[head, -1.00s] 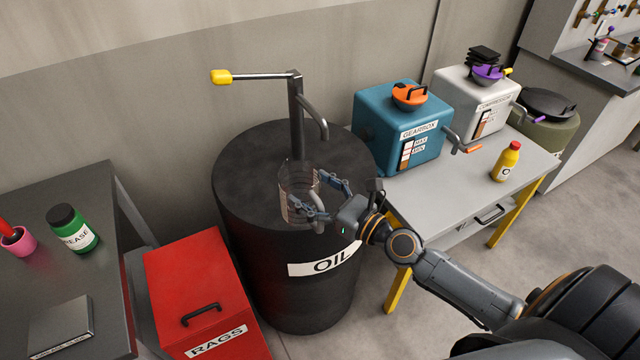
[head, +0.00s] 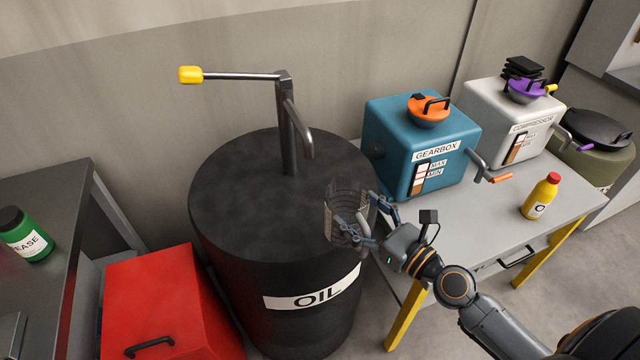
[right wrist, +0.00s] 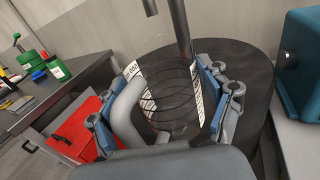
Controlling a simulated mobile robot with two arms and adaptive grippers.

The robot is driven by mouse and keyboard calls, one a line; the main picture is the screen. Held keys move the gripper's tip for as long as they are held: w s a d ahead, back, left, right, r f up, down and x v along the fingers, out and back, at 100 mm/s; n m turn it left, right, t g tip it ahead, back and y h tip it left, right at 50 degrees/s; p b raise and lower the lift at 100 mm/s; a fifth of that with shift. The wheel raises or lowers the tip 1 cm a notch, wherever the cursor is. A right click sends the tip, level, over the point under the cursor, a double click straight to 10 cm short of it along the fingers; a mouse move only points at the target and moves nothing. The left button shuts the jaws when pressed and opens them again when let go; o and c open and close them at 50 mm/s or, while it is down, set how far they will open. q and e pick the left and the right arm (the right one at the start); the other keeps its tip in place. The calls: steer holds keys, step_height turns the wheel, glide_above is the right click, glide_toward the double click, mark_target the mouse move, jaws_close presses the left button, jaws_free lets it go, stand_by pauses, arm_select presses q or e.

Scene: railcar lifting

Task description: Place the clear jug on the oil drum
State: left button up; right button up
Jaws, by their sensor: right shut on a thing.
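The clear jug (head: 338,202) is see-through with a ribbed wall and stands roughly upright at the right front of the oil drum's top in the head view. My right gripper (head: 368,224) is shut on it, coming from the right. In the right wrist view the jug (right wrist: 176,97) sits between the two blue-grey fingers, its pale handle towards the wrist. The oil drum (head: 235,190) is large and black with an OIL label. I cannot tell whether the jug's base touches the drum's top. My left gripper is not in view.
A pump with a spout (head: 304,135) and yellow-ended lever rises from the back of the drum. A bench on the right bears the blue gearbox (head: 385,145) and a yellow bottle (head: 540,198). A red rags box (head: 165,290) stands at left. The drum's left top is clear.

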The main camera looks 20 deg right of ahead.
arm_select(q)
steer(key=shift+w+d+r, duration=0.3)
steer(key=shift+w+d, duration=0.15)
arm_select(e)
steer(key=w+a+f, duration=0.2)
steer(key=w, duration=0.3)
steer(key=w+a+f, duration=0.1)
steer(key=w+a, duration=0.1)
steer(key=w, duration=0.4)
steer(key=shift+a+f, duration=0.15)
steer(key=shift+f, duration=0.2)
steer(key=shift+f+b, duration=0.15)
steer(key=shift+b, duration=0.3)
steer(key=o, duration=1.2)
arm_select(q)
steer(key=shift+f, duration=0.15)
